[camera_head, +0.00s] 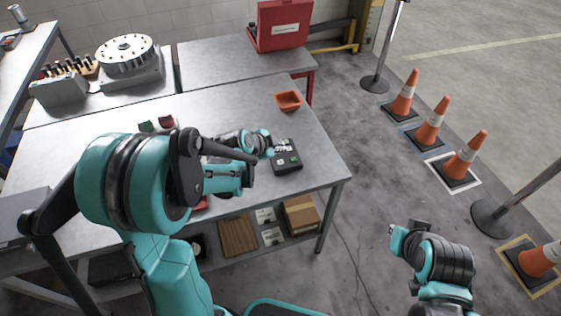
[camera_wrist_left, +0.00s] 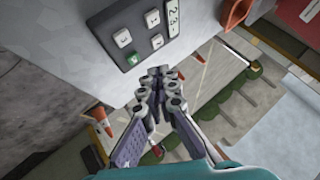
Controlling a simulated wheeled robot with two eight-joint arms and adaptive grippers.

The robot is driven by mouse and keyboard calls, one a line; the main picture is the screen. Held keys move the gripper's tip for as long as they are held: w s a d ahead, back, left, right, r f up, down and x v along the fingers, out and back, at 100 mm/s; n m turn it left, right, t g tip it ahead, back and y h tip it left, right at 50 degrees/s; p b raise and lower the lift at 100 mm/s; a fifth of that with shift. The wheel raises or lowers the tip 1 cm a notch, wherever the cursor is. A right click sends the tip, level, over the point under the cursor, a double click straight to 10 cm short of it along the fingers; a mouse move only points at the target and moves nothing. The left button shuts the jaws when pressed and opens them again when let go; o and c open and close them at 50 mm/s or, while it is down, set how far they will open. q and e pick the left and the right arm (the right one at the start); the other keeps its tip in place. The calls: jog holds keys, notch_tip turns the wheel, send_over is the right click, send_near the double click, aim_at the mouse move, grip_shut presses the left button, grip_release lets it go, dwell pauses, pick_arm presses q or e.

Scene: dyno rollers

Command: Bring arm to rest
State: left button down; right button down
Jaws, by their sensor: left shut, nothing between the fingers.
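My left arm comes in from the left over the workbench (camera_head: 90,140) and reaches across it. Its gripper (camera_head: 270,150) is beside the left edge of a dark control box (camera_head: 286,158) with light buttons. In the left wrist view, the left gripper (camera_wrist_left: 160,72) has its fingers together with nothing between them. The control box (camera_wrist_left: 140,30) lies just past the fingertips there; I cannot tell whether they touch it. Part of my right arm shows at the lower right of the head view, over the floor; its gripper is not visible.
An orange bin (camera_head: 288,101) stands behind the control box. A red case (camera_head: 280,25) is on the back table, and a round dial fixture (camera_head: 125,54) is at the back left. Orange cones (camera_head: 466,158) and posts line the right. Grey floor between bench and cones is open.

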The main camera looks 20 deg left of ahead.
dwell(0.3)
pick_arm(q)
jog(key=s+r+n+y, duration=0.1)
jog(key=s+n, duration=0.3)
jog(key=s, duration=0.4)
jog(key=s+r+n+g+y, duration=0.1)
jog(key=s+r+n, duration=0.3)
jog(key=s, duration=0.4)
jog(key=s+r+n+y, duration=0.1)
jog(key=s+r+n, duration=0.2)
jog(key=s, duration=0.6)
jog(key=shift+n, duration=1)
